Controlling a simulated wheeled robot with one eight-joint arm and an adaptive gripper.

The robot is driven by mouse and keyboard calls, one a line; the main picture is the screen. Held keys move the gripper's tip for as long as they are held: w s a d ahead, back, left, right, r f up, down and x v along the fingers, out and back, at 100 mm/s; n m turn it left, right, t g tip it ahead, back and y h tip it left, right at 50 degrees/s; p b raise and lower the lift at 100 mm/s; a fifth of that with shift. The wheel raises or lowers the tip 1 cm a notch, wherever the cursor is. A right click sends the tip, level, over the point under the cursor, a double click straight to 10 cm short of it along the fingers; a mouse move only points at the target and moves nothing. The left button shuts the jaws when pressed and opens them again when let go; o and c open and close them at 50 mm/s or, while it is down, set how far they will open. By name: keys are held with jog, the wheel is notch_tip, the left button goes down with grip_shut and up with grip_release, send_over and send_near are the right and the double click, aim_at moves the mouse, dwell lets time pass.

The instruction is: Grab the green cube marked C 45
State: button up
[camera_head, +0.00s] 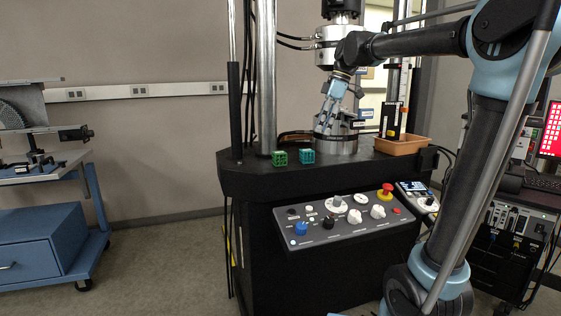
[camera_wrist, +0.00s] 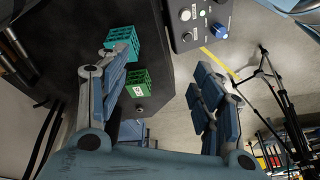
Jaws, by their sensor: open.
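A green lattice cube (camera_head: 279,158) stands on the black machine top near its front left edge. A teal lattice cube (camera_head: 307,157) stands just to its right. My gripper (camera_head: 323,130) is above and behind the cubes, over the round metal platen, fingers pointing down. In the wrist view my gripper (camera_wrist: 163,77) is open with nothing held. There the green cube (camera_wrist: 138,88) shows beside the left finger, with a small white label too small to read. The teal cube (camera_wrist: 122,40) is above it, partly hidden by that finger.
The black machine top (camera_head: 240,175) has a control panel (camera_head: 345,220) with knobs below its front edge. A metal column (camera_head: 266,80) rises behind the green cube. An orange tray (camera_head: 402,145) sits at the right. The round platen (camera_head: 336,145) is close to the teal cube.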

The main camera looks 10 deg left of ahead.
aim_at(281, 152)
jog(key=w+a+r+n+g, duration=0.1)
jog(key=w+a+r+n, duration=0.15)
jog(key=a, duration=0.25)
jog(key=w+a+r+n, duration=0.1)
jog(key=a+r+n, duration=0.15)
jog(key=a, duration=0.25)
jog(key=shift+y, duration=0.3)
jog(key=x, duration=1.7)
jog(key=shift+d+f, duration=0.3)
jog(key=c, duration=1.1)
